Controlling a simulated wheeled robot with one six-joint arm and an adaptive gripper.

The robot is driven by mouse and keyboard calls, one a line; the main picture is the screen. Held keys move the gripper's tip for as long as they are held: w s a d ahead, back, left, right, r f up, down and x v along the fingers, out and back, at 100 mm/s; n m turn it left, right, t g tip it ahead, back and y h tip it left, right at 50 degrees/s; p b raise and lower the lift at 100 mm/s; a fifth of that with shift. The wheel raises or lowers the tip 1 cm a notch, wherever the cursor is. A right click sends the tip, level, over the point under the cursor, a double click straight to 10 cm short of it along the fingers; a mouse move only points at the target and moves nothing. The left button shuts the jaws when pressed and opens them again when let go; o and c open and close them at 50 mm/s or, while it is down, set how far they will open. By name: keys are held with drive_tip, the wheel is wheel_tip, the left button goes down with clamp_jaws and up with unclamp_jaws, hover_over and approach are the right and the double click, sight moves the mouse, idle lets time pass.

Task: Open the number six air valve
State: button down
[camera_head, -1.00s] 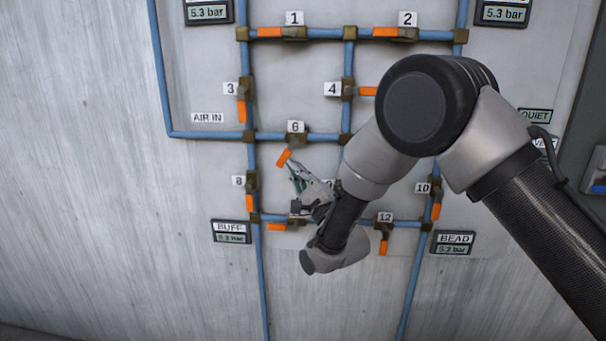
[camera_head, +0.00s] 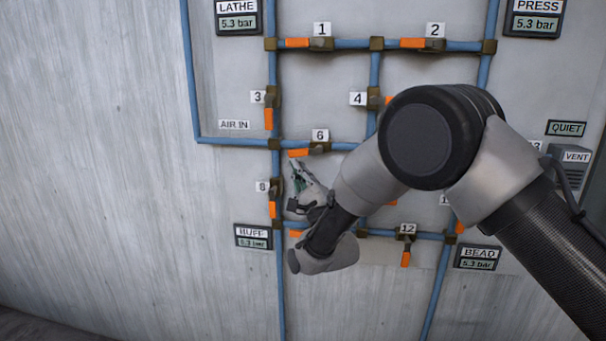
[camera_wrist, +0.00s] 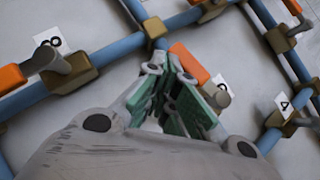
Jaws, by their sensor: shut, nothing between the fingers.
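The number six valve (camera_head: 320,148) sits on a blue horizontal pipe below its white "6" label. Its orange handle (camera_head: 299,153) points left and lies level, nearly in line with the pipe. My gripper (camera_head: 296,164) is shut and empty, its tips just below the handle. In the wrist view the closed green-padded fingers (camera_wrist: 166,64) lie over the orange handle (camera_wrist: 188,62), partly hiding it. I cannot tell whether the fingers touch the handle.
Valve 8's handle (camera_head: 272,209) is left of my gripper, valve 3's handle (camera_head: 268,119) above left, and valve 4 (camera_head: 374,98) above right. Valve 12 (camera_head: 407,234) is below right. My arm covers the panel's middle. Plain wall is clear at left.

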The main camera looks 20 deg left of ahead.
drive_tip(key=shift+a+r, duration=0.25)
idle(0.6)
